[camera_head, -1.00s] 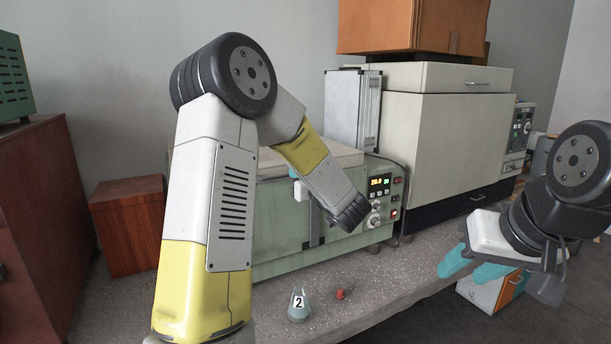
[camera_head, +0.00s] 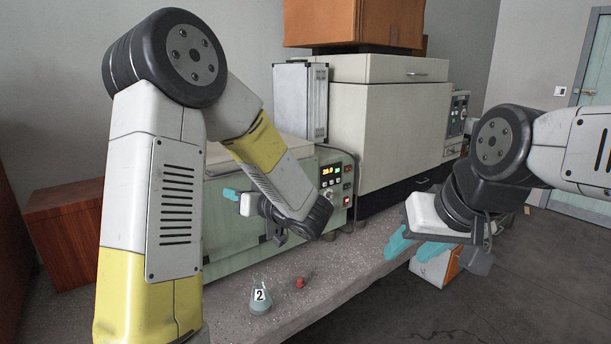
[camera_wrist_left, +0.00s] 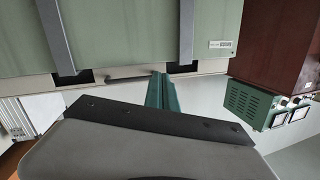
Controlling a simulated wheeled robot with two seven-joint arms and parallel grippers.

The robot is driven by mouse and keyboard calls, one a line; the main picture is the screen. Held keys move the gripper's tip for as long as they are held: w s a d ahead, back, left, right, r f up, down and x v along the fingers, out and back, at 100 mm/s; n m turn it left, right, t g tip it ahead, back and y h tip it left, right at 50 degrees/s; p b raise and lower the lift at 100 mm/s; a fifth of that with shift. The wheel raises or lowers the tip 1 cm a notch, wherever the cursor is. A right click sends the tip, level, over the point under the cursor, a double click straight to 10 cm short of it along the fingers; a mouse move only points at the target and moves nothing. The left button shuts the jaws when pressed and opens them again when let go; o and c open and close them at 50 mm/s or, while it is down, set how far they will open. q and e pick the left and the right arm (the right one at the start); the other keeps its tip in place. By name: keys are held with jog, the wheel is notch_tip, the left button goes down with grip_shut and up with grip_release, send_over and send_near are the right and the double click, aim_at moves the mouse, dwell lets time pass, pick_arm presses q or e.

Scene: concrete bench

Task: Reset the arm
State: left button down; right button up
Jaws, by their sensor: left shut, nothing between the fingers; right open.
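My left arm rises at the left of the head view and bends down toward the green oven. My left gripper (camera_head: 231,194) is shut and empty, its teal fingertips pointing left in front of the oven; its closed fingers also show in the left wrist view (camera_wrist_left: 161,92). My right gripper (camera_head: 402,246) is open and empty, pointing left and down beyond the bench's front edge. A small grey-green flask (camera_head: 261,300) labelled 2 stands upright on the bench. A small red stopper-like piece (camera_head: 299,283) lies right of it. Neither gripper touches them.
The concrete bench (camera_head: 328,277) carries the green oven (camera_head: 233,222) with a lit display and a large cream cabinet (camera_head: 390,130) behind. A wooden box (camera_head: 64,235) is at the left. An orange and white box (camera_head: 435,268) stands below the right gripper. Floor at right is clear.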

pick_arm(q)
jog(key=s+a+g+h, duration=0.1)
jog(key=s+a+g, duration=0.45)
jog(key=s, duration=0.45)
jog(key=s+d+f+m+g+h, duration=0.1)
jog(key=s+f+m+g+h, duration=0.15)
jog(key=s+h, duration=0.6)
jog(key=s+d+r+m+t+h, duration=0.2)
jog(key=d+h, duration=0.1)
jog(key=d, duration=0.3)
jog(key=s+d+r+m+t+h, duration=0.2)
jog(key=s+d+r+m+h, duration=0.1)
jog(key=d, duration=0.3)
jog(key=shift+s+m, duration=0.25)
jog(key=shift+m, duration=0.1)
jog(key=shift+d, duration=0.1)
